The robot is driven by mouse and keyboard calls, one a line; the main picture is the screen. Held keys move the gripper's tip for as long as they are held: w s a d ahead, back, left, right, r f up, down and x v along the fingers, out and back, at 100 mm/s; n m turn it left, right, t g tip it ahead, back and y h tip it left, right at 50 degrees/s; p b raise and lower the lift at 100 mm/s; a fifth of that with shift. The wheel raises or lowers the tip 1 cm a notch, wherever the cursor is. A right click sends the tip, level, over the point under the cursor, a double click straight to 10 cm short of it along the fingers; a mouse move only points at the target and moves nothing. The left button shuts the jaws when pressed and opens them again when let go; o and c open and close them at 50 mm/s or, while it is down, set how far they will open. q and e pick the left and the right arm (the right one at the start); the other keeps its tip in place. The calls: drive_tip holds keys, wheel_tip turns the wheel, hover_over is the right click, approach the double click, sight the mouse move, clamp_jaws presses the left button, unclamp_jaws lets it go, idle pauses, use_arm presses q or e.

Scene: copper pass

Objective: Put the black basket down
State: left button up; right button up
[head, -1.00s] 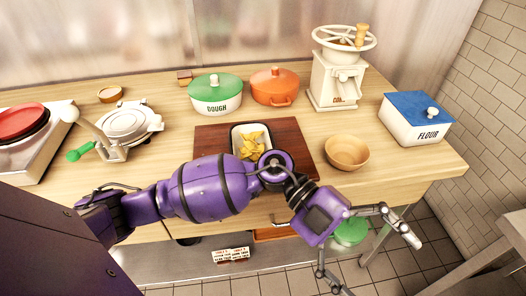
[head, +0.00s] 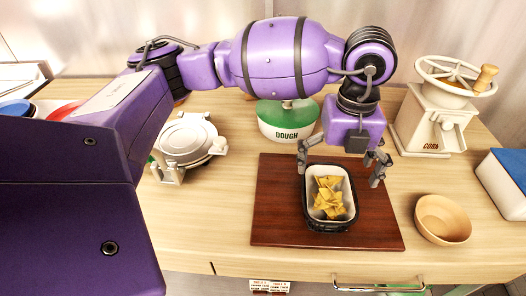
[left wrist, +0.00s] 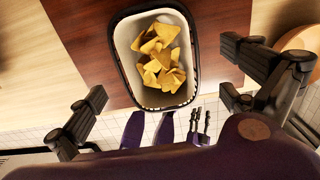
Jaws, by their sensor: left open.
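The black basket (head: 340,226) has a white lining and holds several yellow chips (head: 329,198). It stands upright on the dark red-brown board (head: 281,212). My left gripper (head: 339,172) is open over the far part of the basket, with one finger on each side and apart from it. In the left wrist view the basket (left wrist: 111,45) lies ahead between the spread fingers, with clear gaps on both sides. My right gripper is not in the head view.
A wooden bowl (head: 443,219) stands right of the board. A white corn mill (head: 433,122) and a green-lidded dough pot (head: 288,128) stand behind. A white press (head: 187,140) is at left. A blue-lidded box (head: 507,180) is at the right edge.

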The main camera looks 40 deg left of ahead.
sight(328, 198)
use_arm(q)
drive_tip(key=f, duration=0.5)
drive_tip(key=s+f, duration=0.1)
drive_tip(key=f, duration=0.1)
drive_tip(key=shift+d+f, duration=0.1)
drive_tip(key=shift+f, duration=0.2)
drive_tip(key=shift+w, duration=0.1)
drive_tip(key=shift+c, duration=0.5)
drive_tip(key=c, duration=1.1)
drive_tip(key=shift+r, duration=0.1)
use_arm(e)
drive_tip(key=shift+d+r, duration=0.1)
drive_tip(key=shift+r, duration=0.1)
use_arm(q)
drive_tip(key=shift+r, duration=0.1)
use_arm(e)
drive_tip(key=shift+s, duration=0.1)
